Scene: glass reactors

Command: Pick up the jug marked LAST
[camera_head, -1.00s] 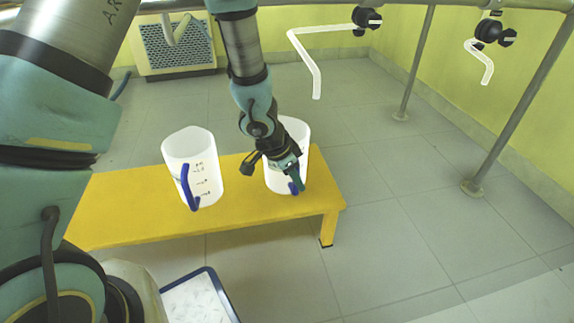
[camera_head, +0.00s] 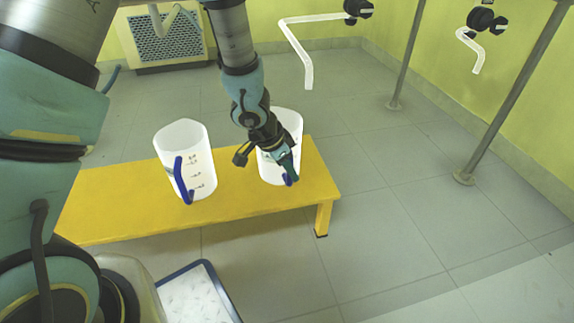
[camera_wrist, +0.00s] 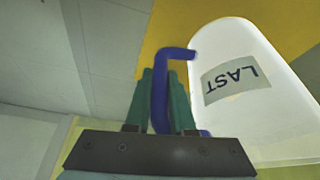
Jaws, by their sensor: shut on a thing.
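The jug marked LAST (camera_wrist: 262,110) is a white jug with a blue handle. The wrist view shows its label (camera_wrist: 230,79) to the right of my gripper (camera_wrist: 162,85). My gripper is shut on the blue handle (camera_wrist: 177,53), which runs between its two green fingers. In the head view the same jug (camera_head: 290,127) is at the right end of the yellow bench (camera_head: 105,205), partly hidden behind my gripper (camera_head: 289,172). I cannot tell whether its base touches the bench. A second white jug (camera_head: 198,143) with a blue handle stands upright to its left.
A blue-rimmed tray (camera_head: 212,275) lies in front of the bench. Bent glass tubes (camera_head: 298,50) and (camera_head: 468,45) with black valves are at the back right, and metal posts (camera_head: 487,125) stand on the right. The tiled floor (camera_head: 400,220) right of the bench is clear.

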